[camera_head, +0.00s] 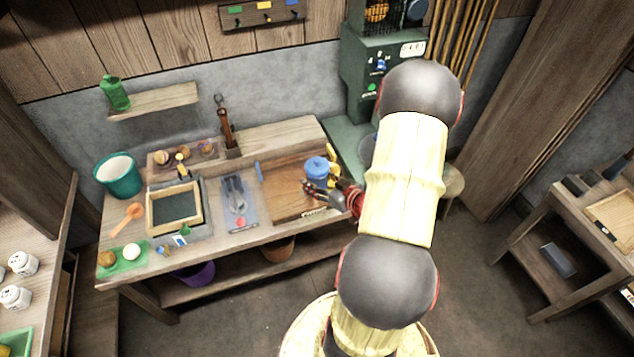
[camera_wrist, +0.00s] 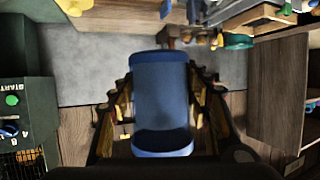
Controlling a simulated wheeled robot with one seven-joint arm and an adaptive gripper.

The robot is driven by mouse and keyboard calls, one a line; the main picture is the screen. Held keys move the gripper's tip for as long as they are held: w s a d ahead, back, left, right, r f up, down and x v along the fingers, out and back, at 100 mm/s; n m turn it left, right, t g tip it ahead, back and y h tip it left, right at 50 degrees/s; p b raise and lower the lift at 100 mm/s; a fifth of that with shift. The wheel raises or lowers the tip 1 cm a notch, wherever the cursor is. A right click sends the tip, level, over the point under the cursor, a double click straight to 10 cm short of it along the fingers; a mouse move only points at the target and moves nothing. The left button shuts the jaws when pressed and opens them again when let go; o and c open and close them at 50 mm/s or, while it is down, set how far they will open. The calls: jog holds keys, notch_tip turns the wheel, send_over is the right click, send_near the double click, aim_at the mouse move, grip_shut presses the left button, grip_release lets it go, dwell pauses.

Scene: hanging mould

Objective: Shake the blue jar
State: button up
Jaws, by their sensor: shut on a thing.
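The blue jar (camera_head: 318,170) is at the right end of the workbench in the head view, above or on the brown wooden board (camera_head: 283,196). My gripper (camera_head: 326,190) reaches it from the right and is shut on it. In the wrist view the blue jar (camera_wrist: 160,100) fills the middle, with my gripper's fingers (camera_wrist: 160,112) along both its sides. The jar lies along the line of the fingers in that view. Whether its base touches the board is hard to tell.
A green machine (camera_head: 370,75) stands behind my arm. Floor right of the bench is partly clear.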

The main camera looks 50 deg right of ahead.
notch_tip(320, 180, up, 3)
jog(key=shift+r+p, duration=0.15)
jog(key=shift+p, duration=0.7)
jog(key=shift+f, duration=0.25)
notch_tip(320, 180, down, 7)
jog(key=b, duration=0.6)
jog(key=shift+r, duration=0.1)
